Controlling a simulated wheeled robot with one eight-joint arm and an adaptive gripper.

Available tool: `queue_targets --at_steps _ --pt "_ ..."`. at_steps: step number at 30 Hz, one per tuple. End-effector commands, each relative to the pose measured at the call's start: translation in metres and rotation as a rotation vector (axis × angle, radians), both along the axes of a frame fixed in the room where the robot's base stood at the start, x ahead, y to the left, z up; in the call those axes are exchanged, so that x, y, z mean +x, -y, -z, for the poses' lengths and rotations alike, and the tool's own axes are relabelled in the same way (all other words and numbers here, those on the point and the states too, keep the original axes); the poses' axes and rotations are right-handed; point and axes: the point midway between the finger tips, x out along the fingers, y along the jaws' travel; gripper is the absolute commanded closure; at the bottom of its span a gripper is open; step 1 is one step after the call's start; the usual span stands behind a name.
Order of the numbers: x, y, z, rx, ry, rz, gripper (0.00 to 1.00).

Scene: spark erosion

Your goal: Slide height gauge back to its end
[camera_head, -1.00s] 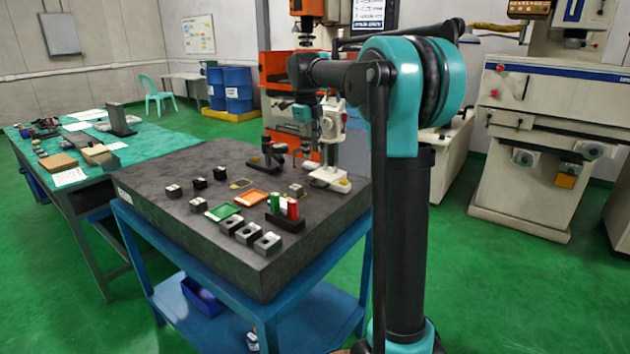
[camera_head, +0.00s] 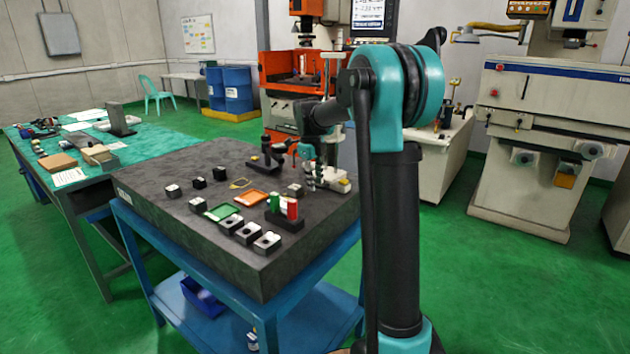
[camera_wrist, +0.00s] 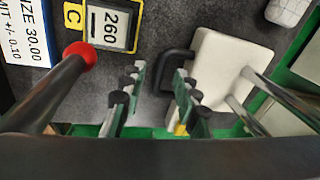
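The height gauge has a pale base (camera_head: 341,185) at the right side of the dark granite plate, with its upright partly hidden behind my arm. In the wrist view its pale base (camera_wrist: 216,68) shows at right of centre, with metal columns at the right edge. A black bracket-like handle (camera_wrist: 172,66) sticks out of the base's left side. My gripper (camera_wrist: 157,82) is open. The handle's outer end appears in line with the gap between the fingers, and the right finger overlaps part of it in the picture. I cannot tell whether they touch. My gripper (camera_head: 311,178) is low beside the base.
A black stand (camera_head: 265,158) stands left of my gripper; a red-ended black rod (camera_wrist: 80,56) is close to the left finger. A yellow-framed card (camera_wrist: 109,24) lies nearby. The granite plate (camera_head: 160,215) holds blocks, orange and green trays (camera_head: 222,212), and red and green cylinders.

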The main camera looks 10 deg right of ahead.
Motion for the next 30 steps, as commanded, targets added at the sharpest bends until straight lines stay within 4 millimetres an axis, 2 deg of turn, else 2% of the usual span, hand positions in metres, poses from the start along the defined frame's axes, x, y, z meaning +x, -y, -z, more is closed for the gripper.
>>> queue_targets --at_steps 3,10,23,30 --pt "0.000 0.000 0.000 0.000 0.000 0.000 0.72" --pt "0.000 0.000 0.000 0.000 0.000 0.000 1.00" --pt "-0.002 0.002 0.000 0.000 0.000 0.001 1.00" --pt "-0.033 0.033 0.000 -0.001 -0.001 0.003 1.00"
